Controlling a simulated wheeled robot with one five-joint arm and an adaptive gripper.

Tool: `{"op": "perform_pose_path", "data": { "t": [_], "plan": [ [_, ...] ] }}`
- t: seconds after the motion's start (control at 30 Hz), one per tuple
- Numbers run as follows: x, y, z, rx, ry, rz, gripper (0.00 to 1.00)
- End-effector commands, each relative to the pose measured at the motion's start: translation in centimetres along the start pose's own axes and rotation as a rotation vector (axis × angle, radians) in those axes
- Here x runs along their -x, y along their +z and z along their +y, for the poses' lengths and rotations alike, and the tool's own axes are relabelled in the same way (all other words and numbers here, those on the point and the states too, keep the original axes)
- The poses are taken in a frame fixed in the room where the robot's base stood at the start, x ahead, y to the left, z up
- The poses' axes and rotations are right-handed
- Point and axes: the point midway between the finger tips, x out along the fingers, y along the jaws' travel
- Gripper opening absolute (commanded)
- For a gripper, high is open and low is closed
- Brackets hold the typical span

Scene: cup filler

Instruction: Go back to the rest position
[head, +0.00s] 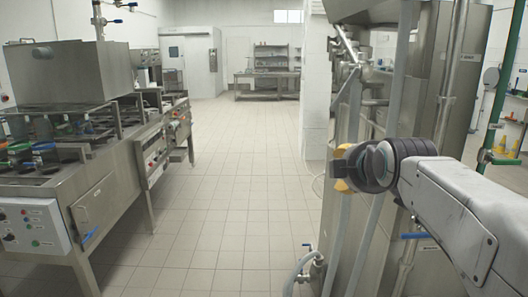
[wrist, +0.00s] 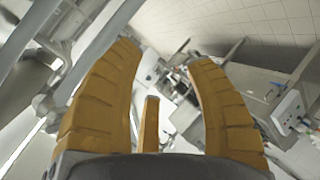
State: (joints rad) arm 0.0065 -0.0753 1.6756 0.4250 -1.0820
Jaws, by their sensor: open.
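My gripper shows in the wrist view (wrist: 165,75) with its yellow ribbed fingers spread apart. Nothing is held between them. In the head view my gripper (head: 343,170) is at the end of my arm on the right, mostly hidden behind the dark wrist, with only bits of yellow showing. It is in front of the steel tank and its pipes (head: 455,80), and I cannot tell whether it touches them. The cup filler machine (head: 120,200) stands on the left, well apart from my gripper, with coloured cup-like parts (head: 45,146) on its top.
A tiled floor aisle (head: 215,190) runs clear down the middle. A control box (head: 32,228) juts from the near left machine. A hose with a valve (head: 303,268) stands low near the tank. A steel table (head: 266,82) is far back.

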Motion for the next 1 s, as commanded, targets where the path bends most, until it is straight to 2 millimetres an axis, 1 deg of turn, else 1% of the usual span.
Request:
{"op": "perform_pose_path", "data": {
  "t": [0.03,0.13,0.27,0.3,0.37,0.4,0.43,0.47,0.5,0.57,0.6,0.7,0.8,0.87,1.0],
  "plan": [
    [-0.4,1.1,-2.0,-0.103,-0.057,-0.034,0.49],
    [-0.5,3.2,-6.0,-0.32,-0.158,-0.12,0.49],
    [0.6,6.2,-11.7,-0.597,-0.272,-0.275,0.49],
    [1.3,7.2,-13.6,-0.681,-0.302,-0.333,0.49],
    [2.8,8.9,-16.7,-0.802,-0.345,-0.435,0.49],
    [4.0,10.0,-18.8,-0.876,-0.37,-0.508,0.49],
    [5.1,10.8,-20.3,-0.924,-0.386,-0.561,0.49],
    [6.2,11.6,-21.8,-0.963,-0.401,-0.612,0.49],
    [7.7,12.5,-23.6,-0.999,-0.419,-0.673,0.49],
    [10.1,13.8,-26.1,-1.016,-0.45,-0.748,0.49],
    [11.6,14.6,-27.5,-1.009,-0.47,-0.782,0.49],
    [14.6,15.9,-30.1,-0.999,-0.496,-0.82,0.49],
    [16.6,16.6,-31.2,-0.998,-0.494,-0.816,0.49],
    [17.1,16.5,-31.1,-1.001,-0.483,-0.797,0.49],
    [17.7,15.9,-30.1,-1.009,-0.454,-0.746,0.49]
  ]
}}
